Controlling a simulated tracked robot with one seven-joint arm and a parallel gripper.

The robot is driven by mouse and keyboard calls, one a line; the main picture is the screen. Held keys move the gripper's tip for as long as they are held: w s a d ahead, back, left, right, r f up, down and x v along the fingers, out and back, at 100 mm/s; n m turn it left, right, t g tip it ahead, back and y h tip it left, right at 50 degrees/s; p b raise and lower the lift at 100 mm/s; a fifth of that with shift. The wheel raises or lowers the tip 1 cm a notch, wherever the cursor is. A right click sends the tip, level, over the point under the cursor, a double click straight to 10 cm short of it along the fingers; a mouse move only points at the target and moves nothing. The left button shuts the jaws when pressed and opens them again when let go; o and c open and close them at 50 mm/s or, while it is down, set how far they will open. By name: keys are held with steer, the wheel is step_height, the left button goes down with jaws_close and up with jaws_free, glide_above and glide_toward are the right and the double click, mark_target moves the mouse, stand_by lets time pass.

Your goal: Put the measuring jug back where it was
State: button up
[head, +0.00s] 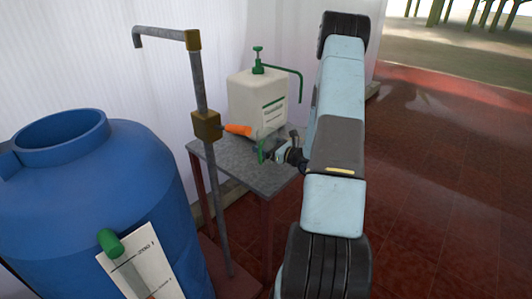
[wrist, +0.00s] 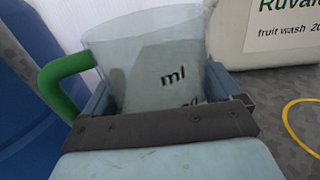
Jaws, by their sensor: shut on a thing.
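The measuring jug (wrist: 150,55) is clear, with dark "ml" lettering and a green handle on its left in the wrist view. My gripper (wrist: 160,100) is shut on its body, with a finger on each side. In the head view, my gripper (head: 280,152) is over the small grey table; the jug's green handle (head: 261,152) shows there, its body hard to make out. The jug's base is hidden by my gripper in the wrist view, so I cannot tell whether it touches the table. A yellow ring (wrist: 287,118) is marked on the tabletop, right of the jug.
A white fruit-wash container (head: 257,102) with a green pump stands at the back of the grey table (head: 228,160). A metal pipe (head: 212,170) with an orange lever (head: 238,130) rises left of the table. A large blue tank (head: 95,200) stands further left. Open red floor lies right.

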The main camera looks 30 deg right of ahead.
steer(key=shift+w+f, duration=0.2)
steer(key=shift+f, duration=1.65)
steer(key=o, duration=0.9)
steer(key=v, duration=1.2)
steer(key=shift+r, duration=0.1)
